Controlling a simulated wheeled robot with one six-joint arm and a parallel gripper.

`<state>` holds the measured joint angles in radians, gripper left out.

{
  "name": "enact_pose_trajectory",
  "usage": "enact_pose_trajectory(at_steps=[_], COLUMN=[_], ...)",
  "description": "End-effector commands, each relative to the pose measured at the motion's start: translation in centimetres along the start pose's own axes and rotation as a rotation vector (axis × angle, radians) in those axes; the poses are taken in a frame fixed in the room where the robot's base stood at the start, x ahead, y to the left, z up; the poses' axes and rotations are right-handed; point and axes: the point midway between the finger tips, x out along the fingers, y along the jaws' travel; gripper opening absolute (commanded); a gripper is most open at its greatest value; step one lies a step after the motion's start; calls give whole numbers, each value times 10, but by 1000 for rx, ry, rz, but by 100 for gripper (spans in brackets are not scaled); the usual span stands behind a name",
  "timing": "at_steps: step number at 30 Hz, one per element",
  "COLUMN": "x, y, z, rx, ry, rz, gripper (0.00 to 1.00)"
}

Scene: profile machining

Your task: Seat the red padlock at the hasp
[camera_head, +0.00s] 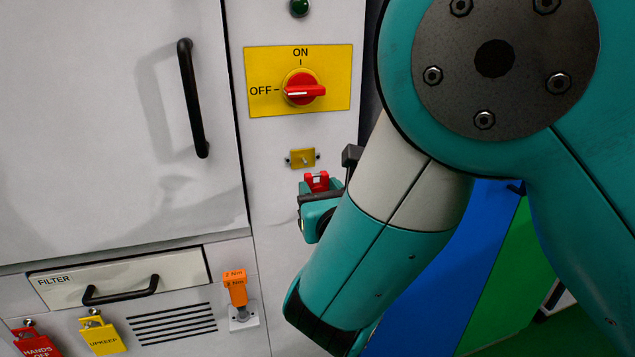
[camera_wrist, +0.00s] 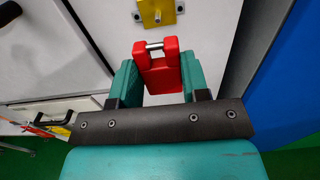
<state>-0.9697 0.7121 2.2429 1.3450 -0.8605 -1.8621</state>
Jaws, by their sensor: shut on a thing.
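The red padlock (camera_wrist: 158,70) with its metal shackle is between the two teal fingers of my gripper (camera_wrist: 158,80) in the wrist view. My gripper is shut on it. In the head view the padlock (camera_head: 317,181) shows as a small red piece at my gripper, partly hidden by the gripper. The hasp is a small yellow plate (camera_head: 302,158) with a staple, on the white panel below the switch. It also shows at the top of the wrist view (camera_wrist: 156,12). The padlock is below the hasp, and a gap shows between them in both views.
A red rotary switch (camera_head: 304,90) on a yellow plate points to OFF above the hasp. A black door handle (camera_head: 192,98) is to the left. A filter drawer (camera_head: 120,279), an orange tool (camera_head: 236,288) in a holder and hanging tags (camera_head: 103,338) are lower down.

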Motion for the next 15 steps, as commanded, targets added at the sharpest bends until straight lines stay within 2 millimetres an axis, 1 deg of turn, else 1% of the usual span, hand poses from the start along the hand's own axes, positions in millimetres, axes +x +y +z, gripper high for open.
enact_pose_trajectory(at_steps=[8,15], x=[-4,16], y=[1,0], z=[0,5], rx=[-1,-2], ry=[2,1], rz=[2,-1], gripper=[14,14])
